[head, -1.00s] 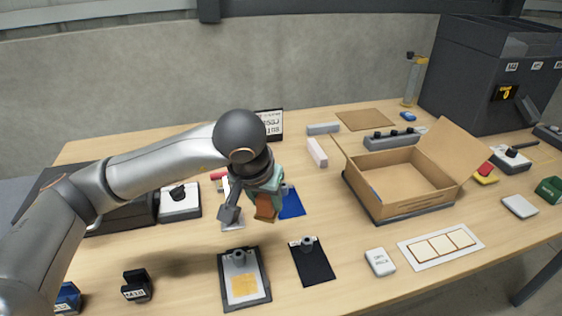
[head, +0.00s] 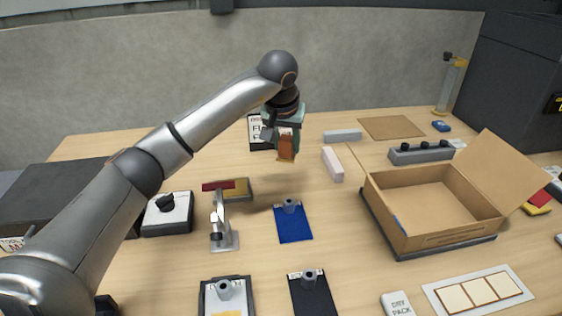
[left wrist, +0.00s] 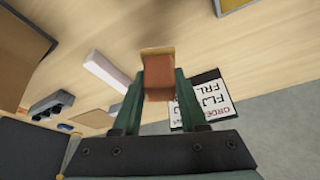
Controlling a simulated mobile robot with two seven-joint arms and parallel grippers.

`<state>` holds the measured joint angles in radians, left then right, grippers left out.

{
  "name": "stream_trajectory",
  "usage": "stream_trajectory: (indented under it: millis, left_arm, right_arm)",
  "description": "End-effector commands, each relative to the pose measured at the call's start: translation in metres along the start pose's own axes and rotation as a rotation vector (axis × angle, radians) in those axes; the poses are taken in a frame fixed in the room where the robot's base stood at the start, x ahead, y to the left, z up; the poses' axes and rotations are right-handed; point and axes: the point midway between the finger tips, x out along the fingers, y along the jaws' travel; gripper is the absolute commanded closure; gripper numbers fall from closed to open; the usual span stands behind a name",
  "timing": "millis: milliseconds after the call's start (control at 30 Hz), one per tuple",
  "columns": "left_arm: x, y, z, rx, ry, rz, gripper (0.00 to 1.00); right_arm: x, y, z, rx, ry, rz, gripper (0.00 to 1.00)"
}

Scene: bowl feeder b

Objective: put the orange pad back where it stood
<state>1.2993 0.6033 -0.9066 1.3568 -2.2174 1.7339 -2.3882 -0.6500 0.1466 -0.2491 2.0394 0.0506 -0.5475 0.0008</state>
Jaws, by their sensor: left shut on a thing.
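The orange pad (head: 286,150) is a small orange-brown block with a yellowish edge. My left gripper (head: 285,138) is shut on it and holds it in the air over the back middle of the table. In the left wrist view, the orange pad (left wrist: 158,72) sits between the two green fingers (left wrist: 158,95), with its far end sticking out past the tips. The fingers hide part of its sides. I cannot tell which spot it stood on. My right gripper is not in view.
An order card (head: 256,133) stands just behind the gripper. A blue board (head: 293,228), a black board (head: 312,295) and a small stand with a red top (head: 223,228) are nearer. An open cardboard box (head: 400,235) is right. Bare table lies between the gripper and the blue board.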

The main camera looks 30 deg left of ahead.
Motion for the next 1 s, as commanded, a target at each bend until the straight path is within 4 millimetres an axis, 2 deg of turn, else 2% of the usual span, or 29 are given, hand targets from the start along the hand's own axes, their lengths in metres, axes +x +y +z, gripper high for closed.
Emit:
stream_trajectory:
  millis: [33, 100, 467, 600, 1000]
  left_arm:
    - [0.013, -0.004, -0.001, -0.002, -0.003, -0.001, 1.0]
    - [0.024, -0.009, -0.004, -0.001, -0.002, 0.001, 1.0]
    - [0.054, -0.021, -0.009, -0.001, 0.0, 0.0, 1.0]
    - [0.075, -0.02, 0.001, 0.002, -0.002, 0.002, 1.0]
    - [0.08, -0.02, 0.003, 0.002, 0.003, 0.0, 1.0]
  right_arm:
    - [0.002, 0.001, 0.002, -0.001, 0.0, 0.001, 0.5]
    - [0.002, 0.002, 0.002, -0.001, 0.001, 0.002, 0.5]
    - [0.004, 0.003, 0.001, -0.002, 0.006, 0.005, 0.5]
    - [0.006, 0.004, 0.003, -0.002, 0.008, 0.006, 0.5]
    - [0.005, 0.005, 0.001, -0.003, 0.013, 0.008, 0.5]
